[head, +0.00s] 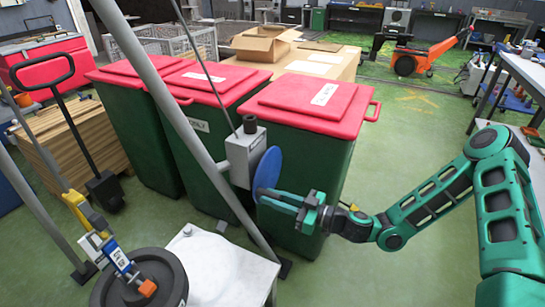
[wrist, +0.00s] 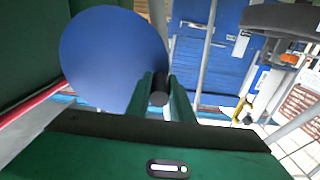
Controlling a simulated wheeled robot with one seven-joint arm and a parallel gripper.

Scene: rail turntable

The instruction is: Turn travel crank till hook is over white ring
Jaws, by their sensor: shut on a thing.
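The travel crank is a blue disc (head: 267,171) on the side of a grey box on a sloping grey pole. In the wrist view the disc (wrist: 105,58) fills the upper left, with a short black handle (wrist: 160,85) near its edge. My gripper (head: 283,200) is shut on this handle, one finger on each side of it in the wrist view (wrist: 162,98). A yellow and blue hoist piece with an orange tip (head: 147,288) hangs at lower left over a dark round weight (head: 118,290). I cannot make out the hook or the white ring clearly.
A white-topped table (head: 222,262) stands beside the weight, below the crank. Green bins with red lids (head: 315,100) stand close behind the crank. Grey poles (head: 170,110) cross the left side. Green floor (head: 400,140) is open on the right.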

